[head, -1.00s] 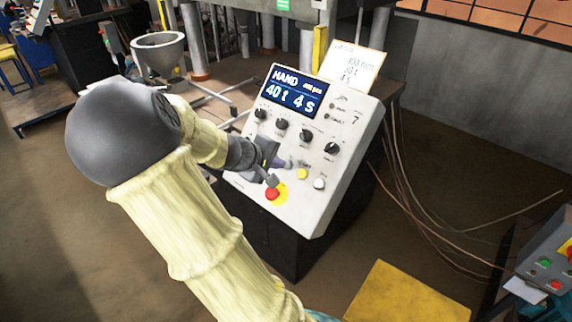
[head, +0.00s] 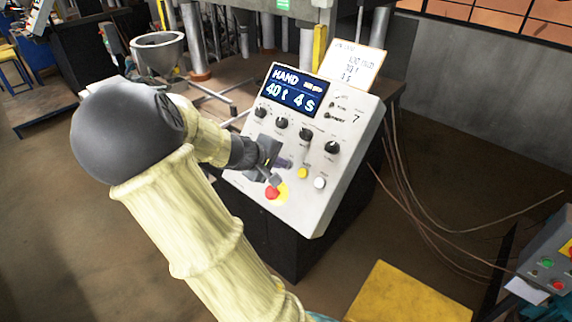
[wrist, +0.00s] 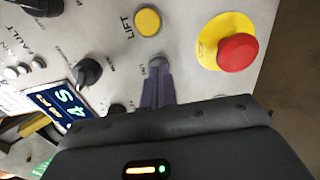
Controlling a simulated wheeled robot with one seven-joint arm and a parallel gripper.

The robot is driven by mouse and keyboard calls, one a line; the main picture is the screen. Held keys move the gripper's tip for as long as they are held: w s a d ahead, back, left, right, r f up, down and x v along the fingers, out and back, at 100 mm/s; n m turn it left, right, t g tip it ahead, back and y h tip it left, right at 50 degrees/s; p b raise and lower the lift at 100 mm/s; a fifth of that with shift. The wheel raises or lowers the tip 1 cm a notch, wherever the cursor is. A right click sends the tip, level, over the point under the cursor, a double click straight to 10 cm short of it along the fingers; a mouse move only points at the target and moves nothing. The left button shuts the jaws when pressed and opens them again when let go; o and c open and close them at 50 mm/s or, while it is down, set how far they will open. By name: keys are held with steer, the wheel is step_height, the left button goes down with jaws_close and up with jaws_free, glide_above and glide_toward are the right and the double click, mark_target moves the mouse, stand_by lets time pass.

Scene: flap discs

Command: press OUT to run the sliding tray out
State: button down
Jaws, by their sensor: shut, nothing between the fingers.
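The sloped control panel (head: 345,125) stands ahead of me, with a screen (head: 292,91) reading HAND, 40 t, 4 s. My gripper (head: 287,163) is shut and empty, close over the panel's lower left. A yellow button (wrist: 148,20) marked LIFT and a red stop button (wrist: 238,52) on a yellow disc are nearby. No legible OUT label shows. The sliding tray cannot be made out.
A row of black knobs (head: 306,136) crosses the panel below the screen. A white button (head: 320,183) is at its lower right. A paper card (head: 352,66) stands behind it. Loose cables (head: 400,190) hang at the right. A grey bowl (head: 158,52) stands behind my arm.

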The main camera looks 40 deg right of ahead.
steer(key=shift+d+f+b, duration=0.25)
steer(key=shift+d+b, duration=0.05)
steer(key=shift+b, duration=0.1)
stand_by(0.7)
stand_by(0.4)
steer(key=p+v, duration=0.4)
steer(key=v, duration=0.4)
stand_by(0.7)
stand_by(0.4)
steer(key=s+a+f+y, duration=0.3)
steer(key=a+f+y, duration=0.2)
steer(key=a+f, duration=0.25)
steer(key=s+a+t+y, duration=0.1)
steer(key=s+a+y, duration=0.1)
steer(key=a, duration=0.5)
steer(key=s+a+m+t+y, duration=0.1)
steer(key=s+a+y, duration=0.1)
steer(key=a, duration=0.6)
steer(key=shift+a+r+y+b, duration=0.2)
steer(key=shift+a+y+b, duration=0.2)
steer(key=shift+y, duration=0.1)
